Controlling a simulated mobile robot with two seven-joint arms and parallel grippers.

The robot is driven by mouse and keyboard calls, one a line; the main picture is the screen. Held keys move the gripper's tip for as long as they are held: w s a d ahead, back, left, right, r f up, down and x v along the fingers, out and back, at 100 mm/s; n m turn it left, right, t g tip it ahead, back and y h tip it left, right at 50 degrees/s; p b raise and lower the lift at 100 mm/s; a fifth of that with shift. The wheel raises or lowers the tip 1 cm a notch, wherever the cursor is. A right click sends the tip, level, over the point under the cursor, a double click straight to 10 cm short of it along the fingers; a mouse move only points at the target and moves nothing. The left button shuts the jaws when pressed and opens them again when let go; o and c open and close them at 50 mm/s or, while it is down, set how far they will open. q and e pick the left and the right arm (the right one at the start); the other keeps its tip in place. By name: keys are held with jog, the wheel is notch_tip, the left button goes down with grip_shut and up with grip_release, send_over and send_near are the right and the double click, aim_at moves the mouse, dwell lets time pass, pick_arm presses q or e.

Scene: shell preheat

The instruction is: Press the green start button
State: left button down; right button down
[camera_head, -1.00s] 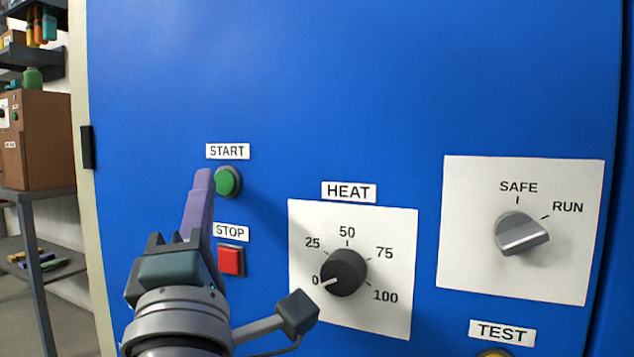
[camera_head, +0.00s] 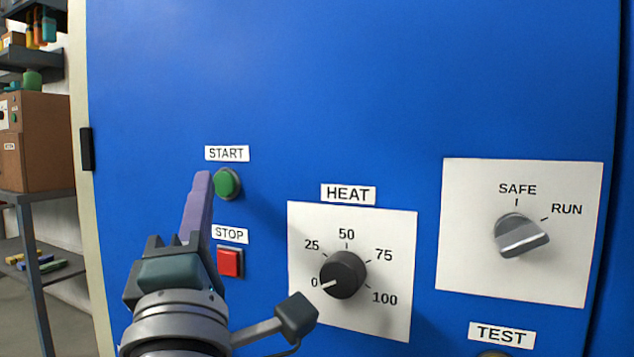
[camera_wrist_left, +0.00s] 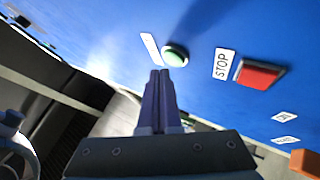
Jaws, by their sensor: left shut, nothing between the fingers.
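The round green start button (camera_head: 227,183) sits on the blue panel under the START label (camera_head: 227,153). It also shows in the left wrist view (camera_wrist_left: 175,56), just beyond the fingertips. My left gripper (camera_head: 203,176) is shut and empty, its purple fingers pointing up toward the panel. Its tips are just left of the button in the head view. In the left wrist view the fingertips (camera_wrist_left: 159,74) appear just below and left of the button, with a small gap in the picture. I cannot tell the exact depth between them. My right gripper is not in view.
The red STOP button (camera_head: 229,261) is close below the start button, right of my left gripper. The HEAT knob (camera_head: 343,274) points near 0. The SAFE/RUN switch (camera_head: 522,236) is at right. A yellow TEST button (camera_head: 493,354) shows at the bottom edge. Shelving stands at far left.

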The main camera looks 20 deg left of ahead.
pick_arm(q)
jog(key=shift+w, duration=0.15)
dwell(0.7)
jog(key=shift+w, duration=0.3)
jog(key=shift+w+d+b, duration=0.1)
jog(key=shift+w+b, duration=0.35)
dwell(0.6)
jog(key=shift+s, duration=0.1)
jog(key=shift+s+p, duration=0.45)
jog(key=shift+s, duration=0.3)
jog(key=s, duration=0.1)
jog(key=s+p, duration=0.1)
jog(key=s, duration=0.1)
jog(key=s+p, duration=0.1)
jog(key=s, duration=0.1)
jog(key=shift+a, duration=0.25)
